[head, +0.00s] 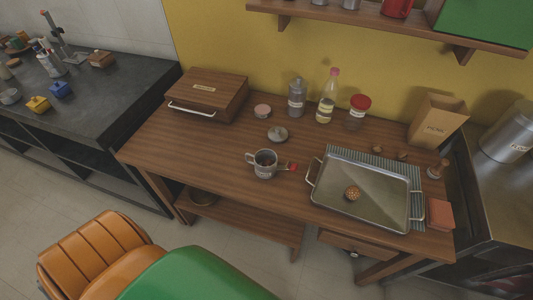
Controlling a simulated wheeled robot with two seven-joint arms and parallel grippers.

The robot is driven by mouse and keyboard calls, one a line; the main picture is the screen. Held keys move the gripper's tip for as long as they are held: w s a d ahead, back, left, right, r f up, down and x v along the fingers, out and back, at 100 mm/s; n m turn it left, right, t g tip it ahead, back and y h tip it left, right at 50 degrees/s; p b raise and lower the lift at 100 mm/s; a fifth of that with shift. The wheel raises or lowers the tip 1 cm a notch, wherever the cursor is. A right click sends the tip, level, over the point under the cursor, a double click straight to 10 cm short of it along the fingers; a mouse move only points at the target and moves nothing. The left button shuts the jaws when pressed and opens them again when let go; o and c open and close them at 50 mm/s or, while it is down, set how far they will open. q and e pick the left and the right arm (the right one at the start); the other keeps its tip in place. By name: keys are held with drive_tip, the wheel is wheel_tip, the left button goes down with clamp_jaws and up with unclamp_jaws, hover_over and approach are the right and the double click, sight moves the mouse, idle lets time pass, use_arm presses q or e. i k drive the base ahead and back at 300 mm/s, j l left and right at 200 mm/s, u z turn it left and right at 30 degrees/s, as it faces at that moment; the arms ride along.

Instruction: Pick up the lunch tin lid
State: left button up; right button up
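A small round grey metal lid (277,133) lies on the wooden table (215,140), near its middle. It looks like the lunch tin lid, with a small raised spot on top, but I cannot be sure. A steel cup-like vessel (264,164) with handles and a red knob stands just in front of it. A low round tin with a pinkish top (262,111) stands behind it, to the left. Neither of my grippers shows in the head view.
A metal tray (335,205) holding a small round brown item (352,193) covers the right. A wooden box (206,94), bottle (328,97) and jars (297,96) stand behind. An orange chair (100,255) and green seat-like shape (195,275) are in front. The table's left front is clear.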

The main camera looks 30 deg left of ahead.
sight(275, 134)
drive_tip(key=i+j+u, duration=0.15)
drive_tip(key=u, duration=0.8)
